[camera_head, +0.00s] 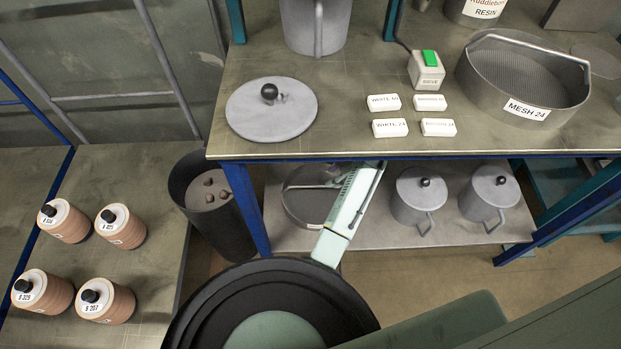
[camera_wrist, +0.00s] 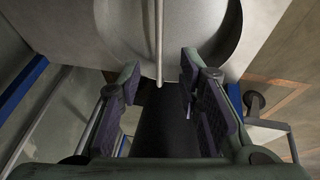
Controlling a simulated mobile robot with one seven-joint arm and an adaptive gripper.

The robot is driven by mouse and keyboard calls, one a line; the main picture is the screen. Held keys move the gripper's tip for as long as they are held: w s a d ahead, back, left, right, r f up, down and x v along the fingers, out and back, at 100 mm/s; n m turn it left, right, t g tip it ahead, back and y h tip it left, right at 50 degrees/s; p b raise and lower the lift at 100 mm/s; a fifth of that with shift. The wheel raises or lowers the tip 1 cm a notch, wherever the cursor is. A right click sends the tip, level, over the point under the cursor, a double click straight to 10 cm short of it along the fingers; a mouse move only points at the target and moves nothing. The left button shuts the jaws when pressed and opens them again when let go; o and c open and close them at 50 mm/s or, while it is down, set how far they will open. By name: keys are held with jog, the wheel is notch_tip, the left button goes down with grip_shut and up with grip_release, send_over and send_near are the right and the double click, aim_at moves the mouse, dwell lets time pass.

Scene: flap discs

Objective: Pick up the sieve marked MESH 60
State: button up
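The sieve marked MESH 24 (camera_head: 525,85) stands on the worktop at the right, with an arched handle. A second sieve (camera_head: 305,205) sits on the lower shelf, partly hidden behind my pale green arm. A small white label shows low on it, too small and covered to read. No readable MESH 60 mark shows. In the wrist view, my gripper (camera_wrist: 158,85) is open, its two dark pads apart. A round grey vessel (camera_wrist: 205,45) with a thin bar handle (camera_wrist: 158,35) is just beyond, probably the lower sieve. The bar's end shows between the fingertips; I cannot tell whether they touch.
The worktop edge (camera_head: 420,153) overhangs the lower shelf (camera_head: 380,237). Two lidded grey pots (camera_head: 417,200) (camera_head: 490,195) stand right of the lower sieve. A blue leg (camera_head: 245,205) and a dark bin (camera_head: 215,205) are to its left. Several labelled jars occupy the left table (camera_head: 150,180).

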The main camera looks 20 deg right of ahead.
aim_at(321, 186)
jog(key=p+x, duration=0.1)
jog(key=x, duration=1)
jog(key=shift+r, duration=0.1)
jog(key=shift+c, duration=0.4)
grip_shut()
